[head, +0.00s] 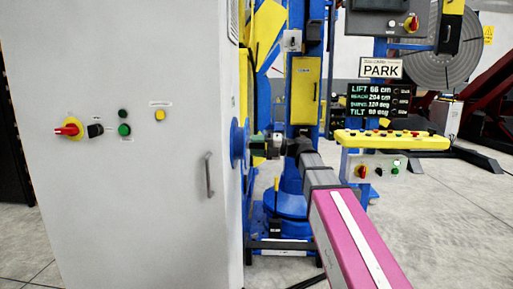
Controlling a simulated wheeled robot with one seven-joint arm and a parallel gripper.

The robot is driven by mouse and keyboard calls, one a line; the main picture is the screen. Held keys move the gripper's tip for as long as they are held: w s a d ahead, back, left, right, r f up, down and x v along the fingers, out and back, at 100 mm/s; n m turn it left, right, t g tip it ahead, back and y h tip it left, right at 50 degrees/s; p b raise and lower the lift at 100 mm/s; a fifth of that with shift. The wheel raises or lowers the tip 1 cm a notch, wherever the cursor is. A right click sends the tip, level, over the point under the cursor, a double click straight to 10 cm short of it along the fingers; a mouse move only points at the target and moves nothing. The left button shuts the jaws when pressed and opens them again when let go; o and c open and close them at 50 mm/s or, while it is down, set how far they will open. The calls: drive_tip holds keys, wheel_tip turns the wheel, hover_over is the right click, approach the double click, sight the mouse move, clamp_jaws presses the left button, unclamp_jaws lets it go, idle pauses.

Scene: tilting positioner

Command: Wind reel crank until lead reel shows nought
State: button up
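A blue round reel (236,143) sits on the right side of the grey cabinet, seen nearly edge-on. My arm reaches from the bottom right to it, and my gripper (264,146) is at the reel's right side, at the height of its middle. The crank handle cannot be made out apart from the gripper's dark parts. Whether the fingers are closed on it is too small to tell. No number for the reel can be read from here.
The cabinet (140,220) fills the left, with a red-yellow switch (69,130) and a door handle (209,175). Right stand a yellow control panel (392,139), a PARK sign (380,68) and a readout (379,103) of lift, reach, swing and tilt. Floor at lower right is clear.

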drive_tip(key=d, duration=1)
drive_tip(key=shift+d+f, duration=0.2)
drive_tip(key=shift+d, duration=0.2)
